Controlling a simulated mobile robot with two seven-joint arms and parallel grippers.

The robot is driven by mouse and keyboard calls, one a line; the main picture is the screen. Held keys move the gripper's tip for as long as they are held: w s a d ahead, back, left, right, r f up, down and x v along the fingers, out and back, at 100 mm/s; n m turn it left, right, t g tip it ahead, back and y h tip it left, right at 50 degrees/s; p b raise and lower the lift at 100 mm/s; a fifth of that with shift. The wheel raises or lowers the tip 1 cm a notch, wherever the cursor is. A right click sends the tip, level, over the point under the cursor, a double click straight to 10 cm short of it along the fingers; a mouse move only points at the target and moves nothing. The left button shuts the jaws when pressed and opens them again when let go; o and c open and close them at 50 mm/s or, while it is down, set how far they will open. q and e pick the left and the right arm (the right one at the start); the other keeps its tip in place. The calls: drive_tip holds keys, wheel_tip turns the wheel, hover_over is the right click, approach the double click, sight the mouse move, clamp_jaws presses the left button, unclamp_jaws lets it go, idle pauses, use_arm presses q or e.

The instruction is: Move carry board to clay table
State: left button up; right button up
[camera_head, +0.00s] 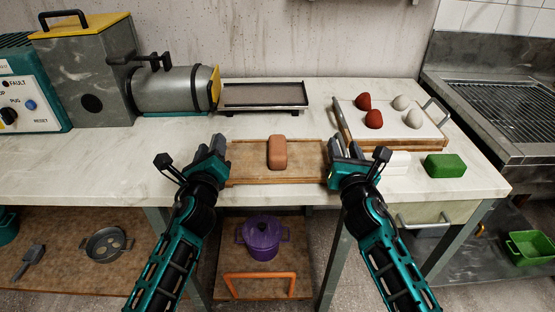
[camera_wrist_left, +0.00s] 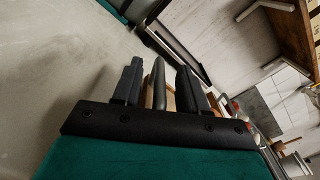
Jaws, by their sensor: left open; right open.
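The wooden carry board (camera_head: 243,174) lies near the front edge of the pale worktop, with a reddish-brown clay block (camera_head: 277,152) on its middle. My left gripper (camera_head: 216,150) is at the board's left end, and my right gripper (camera_head: 345,150) is at its right end. Both are open. In the left wrist view, a grey bar (camera_wrist_left: 156,85), which looks like the board's handle, stands between the open left fingers (camera_wrist_left: 157,88). The right gripper hides the board's right handle. I cannot tell which surface is the clay table.
A grey pug machine (camera_head: 175,90) stands at the back left and a dark flat tray (camera_head: 264,95) behind the board. A white-topped board (camera_head: 392,118) with red and pale lumps is at the right, near a green block (camera_head: 445,166). A purple pot (camera_head: 263,238) sits below.

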use_arm(q)
clamp_jaws()
use_arm(e)
clamp_jaws()
use_arm(q)
drive_tip(key=shift+r, duration=0.2)
use_arm(e)
drive_tip(key=shift+r, duration=0.2)
